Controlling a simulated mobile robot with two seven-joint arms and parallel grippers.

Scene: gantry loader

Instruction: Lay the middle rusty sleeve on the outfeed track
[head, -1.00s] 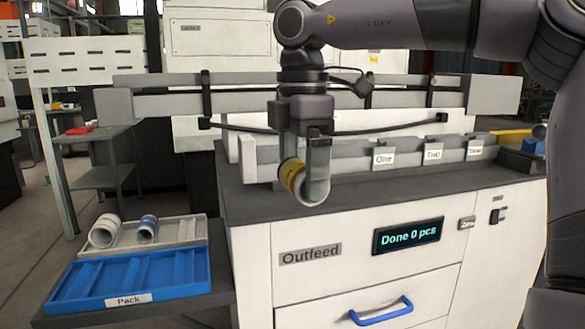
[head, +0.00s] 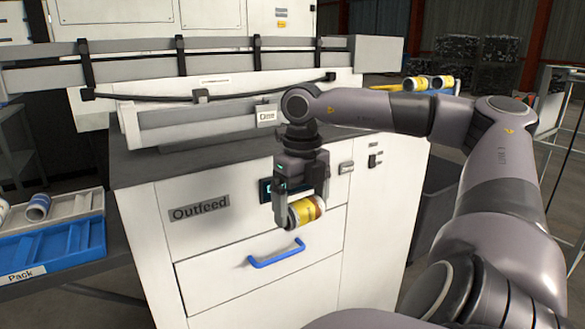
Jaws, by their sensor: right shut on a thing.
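My right gripper (head: 302,205) is shut on a yellow sleeve (head: 305,213) with a rusty brown band and a pale end. It holds the sleeve tilted in the air, in front of the Outfeed cabinet's face and above the blue drawer handle. The outfeed track (head: 195,132) is a grey rail on the cabinet top, behind and above the gripper; my arm hides its right part. The part of it in view looks empty. Two more yellow and rusty sleeves, a left one (head: 415,84) and a right one (head: 442,82), lie at the back right. My left gripper is out of view.
A dark bar with brackets (head: 220,58) runs above the track. The cabinet top edge (head: 150,172) and blue handle (head: 277,253) are close to the gripper. At the left are a blue Pack tray (head: 60,250) and a pale tray (head: 75,207) with blue-banded and white sleeves.

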